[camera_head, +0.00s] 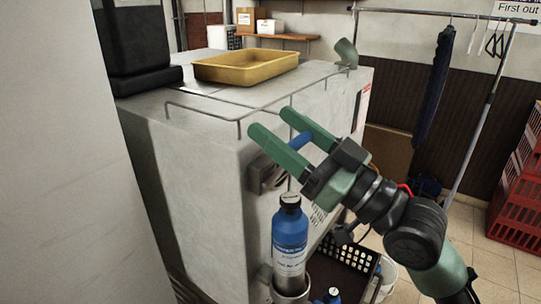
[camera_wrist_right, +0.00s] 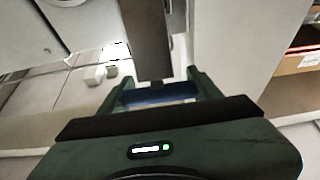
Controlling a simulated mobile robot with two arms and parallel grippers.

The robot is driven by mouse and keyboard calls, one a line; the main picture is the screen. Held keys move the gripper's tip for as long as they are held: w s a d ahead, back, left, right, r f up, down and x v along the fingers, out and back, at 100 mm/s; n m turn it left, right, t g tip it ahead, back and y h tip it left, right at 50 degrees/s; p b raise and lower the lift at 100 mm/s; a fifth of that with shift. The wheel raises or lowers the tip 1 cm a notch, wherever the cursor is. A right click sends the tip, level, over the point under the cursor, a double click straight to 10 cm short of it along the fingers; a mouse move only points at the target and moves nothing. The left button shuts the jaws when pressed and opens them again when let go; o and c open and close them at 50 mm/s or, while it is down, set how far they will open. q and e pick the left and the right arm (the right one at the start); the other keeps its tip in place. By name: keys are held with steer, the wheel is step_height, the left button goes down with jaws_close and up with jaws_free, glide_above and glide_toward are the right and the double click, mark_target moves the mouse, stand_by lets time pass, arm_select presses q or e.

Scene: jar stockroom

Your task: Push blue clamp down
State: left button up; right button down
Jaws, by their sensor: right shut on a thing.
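The blue clamp (camera_head: 301,141) is a short blue handle on the front of a pale box-shaped machine (camera_head: 215,170), above a blue bottle. My right gripper (camera_head: 274,124) has its two green fingers on either side of the blue handle and is shut on it. In the right wrist view the blue clamp (camera_wrist_right: 160,95) lies across between the fingers, partly hidden by the gripper body, with a grey metal bar (camera_wrist_right: 150,45) beyond it. My left gripper is not in view.
The blue bottle (camera_head: 289,238) with a black cap stands upright in a metal cup (camera_head: 291,283) below the clamp. A yellow tray (camera_head: 246,68) and a wire rail (camera_head: 205,111) are on the machine's top. Red crates (camera_head: 520,190) stand at the right.

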steer(key=shift+s+d+f+t+y+b, duration=0.35)
steer(key=shift+s+d+t+y+b, duration=0.4)
steer(key=shift+b, duration=1.35)
steer(key=shift+w+y, duration=0.15)
steer(key=shift+y, duration=0.1)
